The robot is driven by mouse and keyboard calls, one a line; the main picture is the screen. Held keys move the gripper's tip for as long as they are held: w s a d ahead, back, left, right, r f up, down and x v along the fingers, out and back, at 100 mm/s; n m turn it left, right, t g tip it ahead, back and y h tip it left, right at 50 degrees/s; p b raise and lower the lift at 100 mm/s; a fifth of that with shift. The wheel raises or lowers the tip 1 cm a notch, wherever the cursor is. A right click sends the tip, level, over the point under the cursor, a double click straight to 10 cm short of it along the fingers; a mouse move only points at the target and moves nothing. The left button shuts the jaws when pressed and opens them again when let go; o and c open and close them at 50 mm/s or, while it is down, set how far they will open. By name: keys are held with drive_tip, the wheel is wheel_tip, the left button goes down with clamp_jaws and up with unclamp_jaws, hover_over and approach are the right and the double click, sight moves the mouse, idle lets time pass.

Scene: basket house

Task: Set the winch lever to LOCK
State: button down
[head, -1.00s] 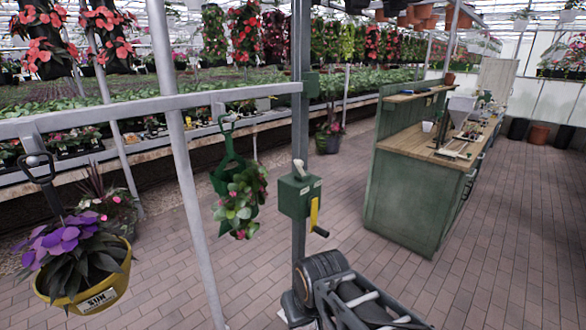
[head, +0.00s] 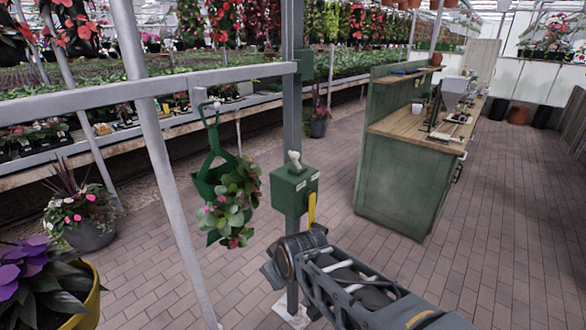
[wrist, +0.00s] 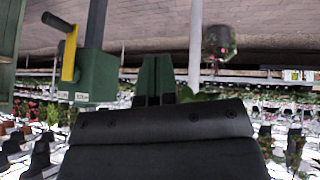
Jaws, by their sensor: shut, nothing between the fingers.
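The winch is a green box (head: 293,190) on a grey post, in the middle of the head view. A short lever with a pale knob (head: 295,160) stands up from its top. A yellow crank (head: 311,208) hangs on its right side. The wrist view is upside down; there the box (wrist: 97,76) and yellow crank (wrist: 70,52) are at left, with small labels too blurred to read. The lever is hidden there. My gripper (wrist: 157,72) shows in the wrist view as two close fingers, shut and empty, apart from the box. In the head view my arm hides the fingers.
A green hanging planter (head: 230,195) hangs close left of the winch. A pale slanted post (head: 165,160) and a horizontal rail (head: 200,78) stand nearby. A yellow planter (head: 85,300) is at lower left. A green workbench (head: 400,180) stands at right, with open brick floor between.

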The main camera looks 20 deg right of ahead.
drive_tip(key=w+d+r+n+t+h+b, duration=0.4)
drive_tip(key=w+d+r+n+t+h, duration=0.2)
drive_tip(key=w+n+t, duration=0.4)
wheel_tip(320, 180, up, 2)
drive_tip(key=d+n+t, duration=0.1)
drive_tip(key=n+t, duration=0.2)
drive_tip(key=n, duration=0.1)
drive_tip(key=shift+w, duration=0.35)
drive_tip(key=shift+r, duration=0.15)
drive_tip(key=p, duration=0.2)
approach(291, 156)
drive_tip(key=w+a, duration=0.1)
drive_tip(key=w, duration=0.4)
drive_tip(key=shift+w+d+r+p, duration=0.25)
drive_tip(key=shift+d+r+p, duration=0.05)
drive_tip(key=shift+d, duration=0.45)
drive_tip(key=shift+w+d+r+p, duration=0.2)
drive_tip(key=shift+d+r+p, duration=0.1)
drive_tip(key=shift+d, duration=0.4)
drive_tip(key=shift+a+r, duration=0.1)
